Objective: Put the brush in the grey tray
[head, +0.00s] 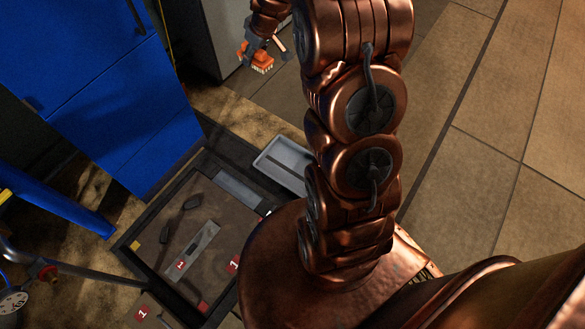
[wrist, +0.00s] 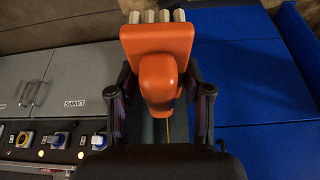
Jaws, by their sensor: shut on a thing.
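The orange brush (wrist: 157,50) with pale bristles is held in my gripper (wrist: 160,92), with a finger on each side of its handle in the wrist view. In the head view the brush (head: 262,62) hangs in my gripper (head: 266,45) at the top, bristles downward, clear of the floor. The grey tray (head: 265,168) lies low near the picture's middle, partly hidden behind my arm. The brush is above and apart from the tray in the picture.
A dark-framed board (head: 150,244) with several flat items and red number labels lies left of the tray. A blue cabinet (head: 100,80) stands at the upper left and a grey cabinet (head: 205,35) behind it. Tiled floor (head: 500,120) on the right is clear.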

